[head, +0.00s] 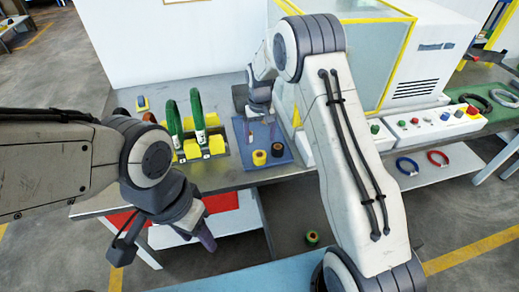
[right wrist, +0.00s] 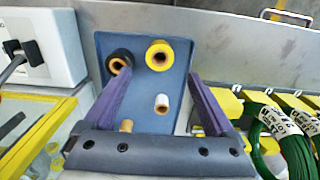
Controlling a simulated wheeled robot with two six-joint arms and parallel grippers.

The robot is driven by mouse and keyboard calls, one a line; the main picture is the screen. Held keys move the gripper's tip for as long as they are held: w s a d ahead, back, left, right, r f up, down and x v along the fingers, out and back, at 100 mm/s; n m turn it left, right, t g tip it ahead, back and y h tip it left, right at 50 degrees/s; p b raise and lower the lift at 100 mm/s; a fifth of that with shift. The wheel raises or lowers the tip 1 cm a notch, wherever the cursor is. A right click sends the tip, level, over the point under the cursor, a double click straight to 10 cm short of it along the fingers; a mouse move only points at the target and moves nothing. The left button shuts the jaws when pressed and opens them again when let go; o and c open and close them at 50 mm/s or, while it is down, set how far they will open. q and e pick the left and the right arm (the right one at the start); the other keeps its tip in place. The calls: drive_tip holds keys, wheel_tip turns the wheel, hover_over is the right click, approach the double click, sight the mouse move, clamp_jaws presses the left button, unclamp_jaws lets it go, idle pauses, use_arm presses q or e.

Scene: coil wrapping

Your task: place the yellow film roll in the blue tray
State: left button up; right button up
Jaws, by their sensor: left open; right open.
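The yellow film roll (head: 259,158) stands upright on the blue tray (head: 283,173), near the tray's front edge in the head view. It also shows in the right wrist view (right wrist: 159,48), beyond the fingertips and apart from them. A black roll (head: 277,150) stands beside it, also in the right wrist view (right wrist: 124,55). My right gripper (right wrist: 157,82) is open and empty over the tray, its purple fingers spread. My left gripper (head: 207,238) is open and empty in front of the table edge, away from the tray.
A white cylinder (right wrist: 162,104) stands on the tray between my right fingers, with a brown-topped one (right wrist: 126,126) partly hidden nearby. Green coils (head: 173,118) on yellow holders stand left of the tray. A white control box (head: 415,128) is at the right.

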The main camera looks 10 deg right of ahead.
drive_tip(key=s+a+r+n, duration=0.3)
drive_tip(key=s+a+r, duration=0.8)
drive_tip(key=s+r, duration=0.25)
drive_tip(key=s+r+n+y, duration=0.1)
drive_tip(key=s+n, duration=0.3)
drive_tip(key=s, duration=1.9)
drive_tip(key=shift+d+r, duration=0.1)
